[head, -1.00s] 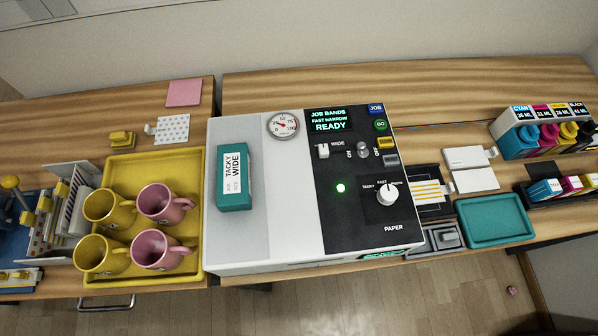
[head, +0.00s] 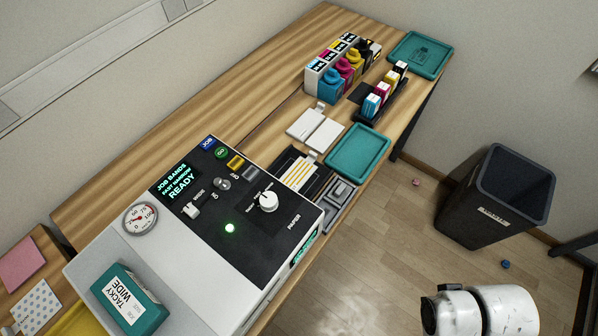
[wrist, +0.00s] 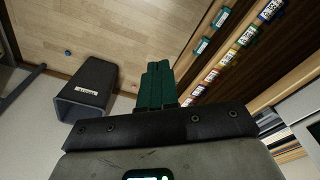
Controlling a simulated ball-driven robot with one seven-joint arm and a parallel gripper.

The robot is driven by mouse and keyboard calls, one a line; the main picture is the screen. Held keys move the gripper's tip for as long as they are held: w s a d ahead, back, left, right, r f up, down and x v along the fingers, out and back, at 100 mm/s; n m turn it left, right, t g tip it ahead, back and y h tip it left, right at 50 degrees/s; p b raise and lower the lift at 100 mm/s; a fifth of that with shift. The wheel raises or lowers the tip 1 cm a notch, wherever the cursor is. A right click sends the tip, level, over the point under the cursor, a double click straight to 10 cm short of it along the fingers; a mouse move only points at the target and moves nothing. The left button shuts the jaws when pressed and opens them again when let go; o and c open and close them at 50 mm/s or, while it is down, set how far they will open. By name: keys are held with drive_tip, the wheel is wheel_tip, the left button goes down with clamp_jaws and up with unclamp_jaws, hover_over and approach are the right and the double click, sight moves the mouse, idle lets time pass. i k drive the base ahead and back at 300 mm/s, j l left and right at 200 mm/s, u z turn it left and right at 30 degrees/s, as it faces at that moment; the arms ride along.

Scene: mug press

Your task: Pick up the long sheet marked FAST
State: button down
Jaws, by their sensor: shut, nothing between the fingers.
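No sheet that I can read as FAST shows in either view. White sheets with yellow stripes (head: 300,174) lie in a dark tray right of the machine in the head view. The machine's screen (head: 179,181) reads JOB BANDS, FAST NARROW, READY. My gripper (wrist: 158,66) shows in the wrist view, its green fingers closed together and empty. It is over the floor, beside a dark wooden front with a row of coloured labels (wrist: 213,76), too small to read. The gripper is outside the head view.
A black bin (head: 495,195) stands on the floor at right; it also shows in the wrist view (wrist: 88,88). Teal trays (head: 358,150), ink bottles (head: 340,75) and white pads (head: 315,130) occupy the bench. The floor between bench and bin is mostly clear.

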sight(301, 169)
drive_tip(key=i+l, duration=0.35)
drive_tip(key=l, duration=0.15)
drive_tip(key=i+l, duration=0.7)
drive_tip(key=l, duration=0.25)
drive_tip(key=i+l+u, duration=0.3)
drive_tip(key=l+u, duration=0.15)
drive_tip(key=l, duration=0.15)
drive_tip(key=i+l+u, duration=0.2)
drive_tip(key=l+u, duration=0.2)
drive_tip(key=l, duration=0.25)
drive_tip(key=j+u, duration=0.1)
drive_tip(key=u, duration=0.35)
drive_tip(key=i+j+u, duration=0.1)
drive_tip(key=u, duration=0.35)
drive_tip(key=i+u, duration=0.15)
drive_tip(key=u, duration=0.35)
drive_tip(key=i+u, duration=0.1)
drive_tip(key=u, duration=0.35)
drive_tip(key=i+j+u, duration=0.1)
